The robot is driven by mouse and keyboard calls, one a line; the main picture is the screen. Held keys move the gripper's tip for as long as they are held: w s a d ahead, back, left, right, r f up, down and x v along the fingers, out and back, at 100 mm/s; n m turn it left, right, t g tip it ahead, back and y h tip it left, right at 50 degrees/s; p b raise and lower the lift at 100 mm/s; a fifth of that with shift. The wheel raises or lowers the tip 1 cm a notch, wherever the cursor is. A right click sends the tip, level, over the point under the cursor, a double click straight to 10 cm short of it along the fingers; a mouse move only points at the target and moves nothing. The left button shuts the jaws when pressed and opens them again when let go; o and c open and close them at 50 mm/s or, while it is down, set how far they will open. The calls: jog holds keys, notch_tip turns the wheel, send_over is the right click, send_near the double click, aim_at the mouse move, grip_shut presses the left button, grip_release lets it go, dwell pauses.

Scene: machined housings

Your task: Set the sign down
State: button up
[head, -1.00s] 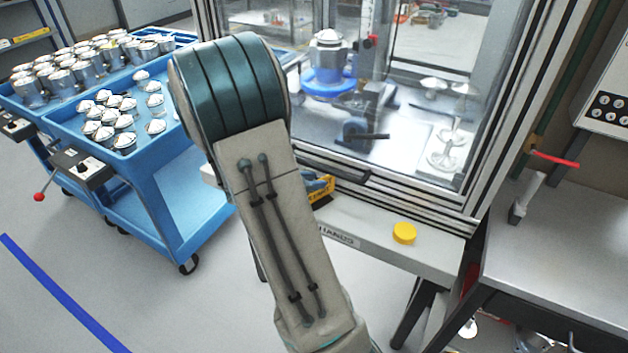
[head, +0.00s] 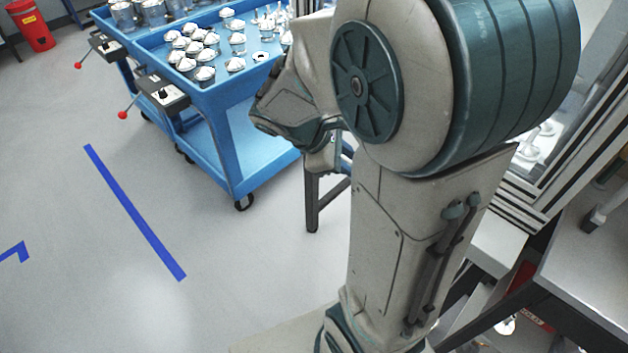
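I cannot make out a sign in the head view. My own arm fills the middle and right of the picture and covers much of what lies behind it. The far end of my arm, around my gripper (head: 322,158), shows just left of the large teal joint, in front of the blue cart. I cannot make out its fingers or anything held in them.
A blue cart (head: 225,115) with several white-topped metal parts stands at the upper left. Blue floor tape (head: 135,213) crosses open grey floor at left. A red bin (head: 31,27) stands far left. A grey bench (head: 590,260) is at right.

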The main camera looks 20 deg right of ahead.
jog(key=s+a+r+m+t+y, duration=0.1)
jog(key=s+a+m+t+y, duration=0.1)
jog(key=s+a+m+y, duration=0.1)
jog(key=s+a+r+m+t+y, duration=0.2)
jog(key=a+m+y, duration=0.3)
jog(key=a+m, duration=0.3)
jog(key=shift+s+a+r, duration=0.3)
jog(key=shift+s+a, duration=0.05)
jog(key=shift+s, duration=0.5)
